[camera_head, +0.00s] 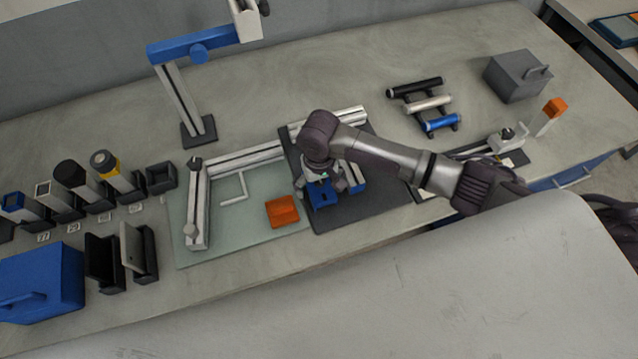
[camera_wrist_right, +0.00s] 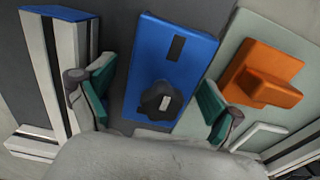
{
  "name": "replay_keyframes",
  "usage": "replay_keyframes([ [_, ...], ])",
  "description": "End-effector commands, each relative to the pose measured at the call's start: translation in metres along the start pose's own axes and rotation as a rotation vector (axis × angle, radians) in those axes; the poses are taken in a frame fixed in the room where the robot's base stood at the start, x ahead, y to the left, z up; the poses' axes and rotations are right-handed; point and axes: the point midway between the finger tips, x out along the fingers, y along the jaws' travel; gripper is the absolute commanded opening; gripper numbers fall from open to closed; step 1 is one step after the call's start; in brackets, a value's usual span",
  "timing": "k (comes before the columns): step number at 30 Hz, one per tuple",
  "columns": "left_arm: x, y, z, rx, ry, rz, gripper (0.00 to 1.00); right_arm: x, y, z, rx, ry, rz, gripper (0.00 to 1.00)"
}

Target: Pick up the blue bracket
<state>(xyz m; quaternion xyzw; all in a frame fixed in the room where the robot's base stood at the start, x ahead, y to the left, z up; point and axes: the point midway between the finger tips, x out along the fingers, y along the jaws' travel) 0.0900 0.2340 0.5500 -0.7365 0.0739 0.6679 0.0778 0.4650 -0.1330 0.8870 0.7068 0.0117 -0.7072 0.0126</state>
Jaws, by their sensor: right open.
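The blue bracket (camera_head: 323,194) is a flat blue plate lying on the dark mat. In the right wrist view the blue bracket (camera_wrist_right: 181,45) shows a black slot and a dark knob on its face. My right gripper (camera_head: 321,179) is over the bracket and partly covers it in the head view. In the right wrist view my right gripper (camera_wrist_right: 155,103) is open, its green-padded fingers on either side of the bracket's near part. No grip on the bracket shows. My left gripper is not in view.
An orange block (camera_head: 283,211) lies on the pale glass mat (camera_head: 240,236) left of the bracket. A metal rail with a blue end (camera_wrist_right: 55,13) lies close on the other side. A dark mat (camera_head: 368,214) has bare room on the right.

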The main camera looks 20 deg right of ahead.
Motion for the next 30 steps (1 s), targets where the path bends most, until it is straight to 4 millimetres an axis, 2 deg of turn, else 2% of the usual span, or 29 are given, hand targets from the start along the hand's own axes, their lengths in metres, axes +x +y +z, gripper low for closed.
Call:
replay_keyframes([
  [2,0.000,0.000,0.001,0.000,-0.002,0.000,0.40,0.000,0.000,0.000,0.000,0.000,0.000,0.90],
  [15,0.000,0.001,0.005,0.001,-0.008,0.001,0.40,0.000,0.000,0.000,0.000,0.000,0.000,0.17],
  [25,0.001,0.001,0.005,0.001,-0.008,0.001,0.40,-0.004,-0.001,-0.001,0.000,0.002,-0.002,0.15],
  [30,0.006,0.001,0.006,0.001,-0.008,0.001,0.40,-0.018,-0.001,-0.001,-0.002,0.005,-0.003,0.15],
])
